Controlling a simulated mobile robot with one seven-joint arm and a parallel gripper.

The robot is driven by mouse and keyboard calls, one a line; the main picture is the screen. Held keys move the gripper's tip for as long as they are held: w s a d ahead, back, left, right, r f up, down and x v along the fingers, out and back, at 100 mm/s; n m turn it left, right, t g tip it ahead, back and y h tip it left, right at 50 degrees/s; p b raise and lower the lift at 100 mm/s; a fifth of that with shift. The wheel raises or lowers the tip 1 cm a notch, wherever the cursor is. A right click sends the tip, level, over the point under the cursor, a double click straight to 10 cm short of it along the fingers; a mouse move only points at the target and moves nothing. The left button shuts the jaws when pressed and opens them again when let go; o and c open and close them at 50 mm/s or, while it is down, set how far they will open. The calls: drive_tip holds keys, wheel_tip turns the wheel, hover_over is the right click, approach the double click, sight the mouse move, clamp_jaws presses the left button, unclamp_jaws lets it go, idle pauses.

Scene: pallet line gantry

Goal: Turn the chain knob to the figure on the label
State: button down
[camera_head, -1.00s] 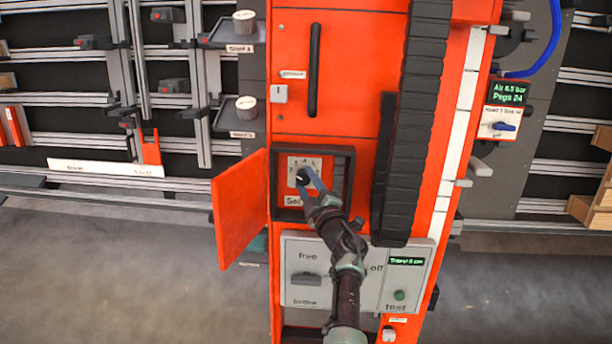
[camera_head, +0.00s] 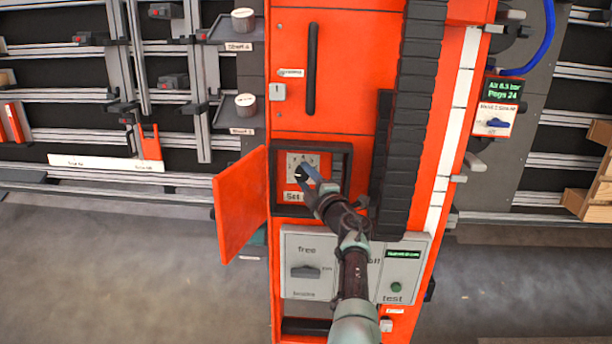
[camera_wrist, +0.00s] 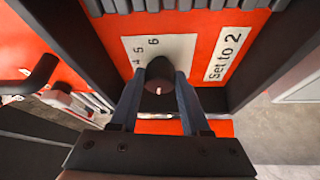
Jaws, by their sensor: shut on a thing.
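The dark round chain knob (camera_wrist: 159,72) sits on a pale dial plate (camera_wrist: 180,46) inside a black-framed recess. The figures 4, 5 and 6 show beside it in the wrist view; other figures are hidden. A small pale mark shows on the knob's face, toward the picture's bottom. The label (camera_wrist: 229,54) reads "Set to 2". My gripper (camera_wrist: 160,98) is shut on the knob, one finger on each side. In the head view my gripper (camera_head: 307,175) reaches into the recess from the lower right and partly covers the knob and label (camera_head: 295,197).
An open red door (camera_head: 241,204) hangs left of the recess. A grey panel (camera_head: 308,291) with a free/brake switch is below, partly behind my arm. A dark cable chain (camera_head: 409,130) runs down to the right. A black handle (camera_head: 313,70) stands above.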

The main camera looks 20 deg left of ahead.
drive_tip(key=shift+c, duration=1.9)
unclamp_jaws()
drive_tip(key=shift+f, duration=0.1)
